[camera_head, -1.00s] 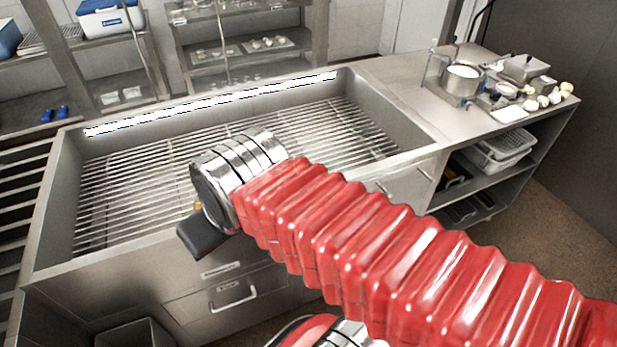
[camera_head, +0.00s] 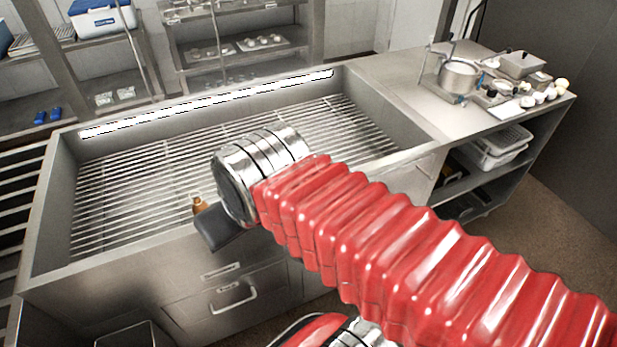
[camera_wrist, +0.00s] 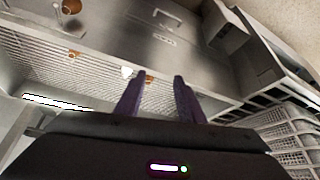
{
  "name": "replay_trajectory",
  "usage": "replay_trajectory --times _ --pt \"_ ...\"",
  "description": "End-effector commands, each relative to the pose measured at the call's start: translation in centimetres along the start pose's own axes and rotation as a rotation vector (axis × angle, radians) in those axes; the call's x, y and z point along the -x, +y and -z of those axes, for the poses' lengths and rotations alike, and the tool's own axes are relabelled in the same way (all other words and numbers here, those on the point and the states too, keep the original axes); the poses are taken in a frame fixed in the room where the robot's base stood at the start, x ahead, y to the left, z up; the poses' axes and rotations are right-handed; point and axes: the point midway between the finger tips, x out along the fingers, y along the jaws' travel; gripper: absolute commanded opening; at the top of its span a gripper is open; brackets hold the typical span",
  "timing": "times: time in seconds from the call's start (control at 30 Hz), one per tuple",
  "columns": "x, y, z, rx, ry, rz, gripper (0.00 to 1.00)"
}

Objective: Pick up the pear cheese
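A small orange-brown, pear-shaped piece (camera_head: 199,205), likely the pear cheese, shows at the front edge of the sink in the head view, just left of my gripper (camera_head: 222,232). A small white piece (camera_wrist: 126,72) is left of that fingertip. I cannot tell which of them is the cheese. My arm hides part of the sink.
The wide steel sink (camera_head: 110,259) has a slatted grate. A pot (camera_head: 459,76) and small items stand on the right counter. White perforated baskets (camera_head: 497,150) sit on the shelf below. Shelves stand behind.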

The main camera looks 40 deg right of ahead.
Motion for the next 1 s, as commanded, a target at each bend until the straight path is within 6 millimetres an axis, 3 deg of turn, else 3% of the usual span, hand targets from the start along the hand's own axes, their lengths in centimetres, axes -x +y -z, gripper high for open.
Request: replay_trajectory --times 0.2,0.47,0.77,1.0 --pt "-0.4 0.6 1.2 -0.01 -0.008 -0.005 0.51" --pt "-2.3 3.5 5.3 -0.043 -0.03 -0.023 0.52" --pt "-5.9 9.2 9.9 -0.088 -0.053 -0.044 0.52" --pt "-9.5 15.1 12.5 -0.129 -0.068 -0.062 0.52"
